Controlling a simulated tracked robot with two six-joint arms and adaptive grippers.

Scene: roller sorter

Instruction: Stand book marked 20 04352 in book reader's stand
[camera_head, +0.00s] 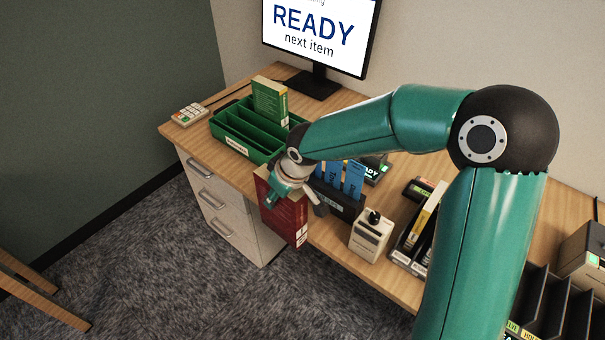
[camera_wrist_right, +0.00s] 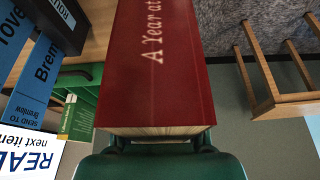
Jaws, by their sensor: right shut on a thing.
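My right gripper (camera_head: 290,190) is shut on a red book (camera_head: 290,220) and holds it upright at the desk's front edge, partly over the floor. A white label shows low on the book, too small to read. In the right wrist view the red cover (camera_wrist_right: 160,75) fills the middle with the title "A Year at", and page edges show by my gripper (camera_wrist_right: 160,142). A dark device with a small "READY" display (camera_head: 374,170), possibly the book reader, is partly hidden behind my right arm. I cannot make out its stand. My left gripper is not in view.
A green divided crate (camera_head: 232,140) holds a green book (camera_head: 270,102). Blue cards (camera_head: 353,178) stand in a dark holder (camera_head: 338,203) beside the red book. A pale box with a black knob (camera_head: 370,238) and a black rack (camera_head: 408,255) stand farther right. A monitor (camera_head: 318,38) is behind.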

